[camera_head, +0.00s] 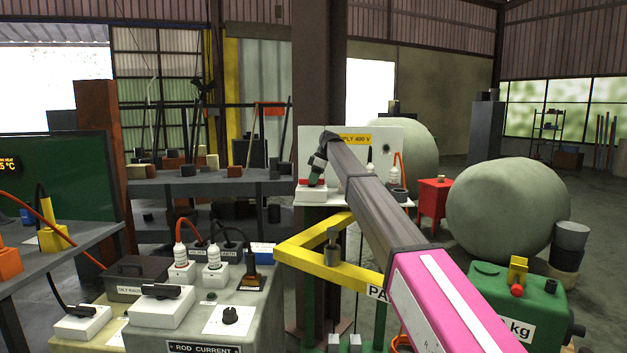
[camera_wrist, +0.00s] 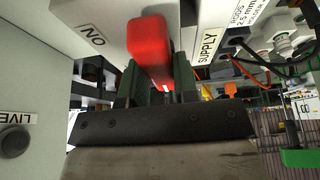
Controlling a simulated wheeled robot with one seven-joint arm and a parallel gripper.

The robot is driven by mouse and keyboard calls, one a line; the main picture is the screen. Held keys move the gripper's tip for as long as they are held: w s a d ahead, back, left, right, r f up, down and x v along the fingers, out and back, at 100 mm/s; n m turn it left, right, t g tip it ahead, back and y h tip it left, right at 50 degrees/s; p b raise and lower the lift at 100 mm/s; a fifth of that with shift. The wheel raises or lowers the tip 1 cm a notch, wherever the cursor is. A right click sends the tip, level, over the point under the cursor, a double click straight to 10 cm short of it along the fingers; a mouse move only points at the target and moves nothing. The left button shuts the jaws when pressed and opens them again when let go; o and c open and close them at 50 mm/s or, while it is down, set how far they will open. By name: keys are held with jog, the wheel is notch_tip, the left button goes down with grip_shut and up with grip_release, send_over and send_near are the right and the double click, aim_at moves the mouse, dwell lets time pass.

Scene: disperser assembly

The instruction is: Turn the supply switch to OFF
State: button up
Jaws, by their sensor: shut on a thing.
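The supply switch is a white box (camera_wrist: 100,14) with a red handle (camera_wrist: 149,48), large in the wrist view. An ON label (camera_wrist: 93,34), seen upside down, is on the box left of the handle. No OFF label shows. My gripper (camera_wrist: 156,82) has its dark green fingers on either side of the red handle and is shut on it. In the head view my gripper (camera_head: 316,170) is at the white switch box (camera_head: 311,194) on a small shelf below the SUPPLY 400 V panel (camera_head: 310,145); the handle is mostly hidden there.
In the wrist view, a pale panel with a LIVE label (camera_wrist: 17,118) and a dark round lamp (camera_wrist: 14,143) stands close at left. A SUPPLY label (camera_wrist: 207,47), white plugs and cables are at right. A yellow bracket (camera_head: 300,262) lies below my arm in the head view.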

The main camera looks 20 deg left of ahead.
jog(key=o, duration=0.9)
jog(key=shift+r, duration=0.15)
jog(key=v, duration=1)
jog(key=shift+d+r, duration=0.15)
jog(key=shift+r, duration=0.1)
